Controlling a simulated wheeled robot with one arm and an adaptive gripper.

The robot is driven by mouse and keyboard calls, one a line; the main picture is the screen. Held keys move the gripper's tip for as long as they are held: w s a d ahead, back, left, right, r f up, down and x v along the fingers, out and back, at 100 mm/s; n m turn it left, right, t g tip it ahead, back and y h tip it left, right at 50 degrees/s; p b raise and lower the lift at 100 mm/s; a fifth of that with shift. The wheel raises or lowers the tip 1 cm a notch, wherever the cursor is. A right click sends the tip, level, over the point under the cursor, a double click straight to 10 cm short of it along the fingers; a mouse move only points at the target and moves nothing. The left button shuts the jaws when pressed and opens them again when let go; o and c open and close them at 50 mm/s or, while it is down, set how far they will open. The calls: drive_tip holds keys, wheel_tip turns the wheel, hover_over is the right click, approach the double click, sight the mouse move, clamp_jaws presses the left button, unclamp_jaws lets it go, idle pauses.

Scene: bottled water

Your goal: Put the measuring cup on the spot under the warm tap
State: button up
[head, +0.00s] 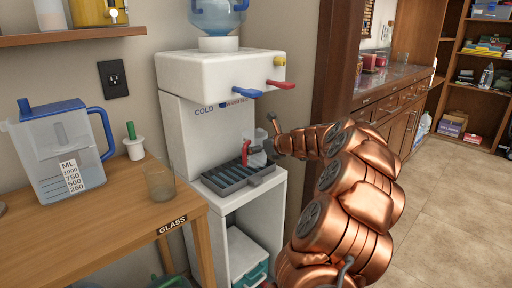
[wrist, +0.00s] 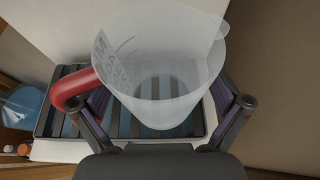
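The measuring cup (wrist: 165,60) is clear with a red handle at its left in the wrist view. In the head view it shows upright above the right part of the drip tray (head: 225,184), partly hidden by my gripper. My gripper (wrist: 161,98) has one finger against each side of the cup and is shut on it. I cannot tell whether the cup's base touches the slats. The dispenser (head: 185,75) has a blue lever (head: 247,92) and a red lever (head: 281,84) above the tray. A "COLD" label is readable; the red label beside it is partly covered.
A wooden table (head: 115,215) at left holds a blue-handled pitcher (head: 75,150), a clear glass (head: 161,185) and a white holder with a green handle (head: 133,145). A wooden door frame (head: 330,60) stands right of the dispenser. Floor (head: 450,200) at right is clear.

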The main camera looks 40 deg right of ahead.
drive_tip(key=shift+s+r, duration=0.1)
drive_tip(key=shift+r, duration=0.05)
drive_tip(key=p+v, duration=0.3)
drive_tip(key=v, duration=0.8)
drive_tip(key=shift+s+r, duration=0.2)
drive_tip(key=shift+s, duration=0.15)
drive_tip(key=shift+a, duration=0.1)
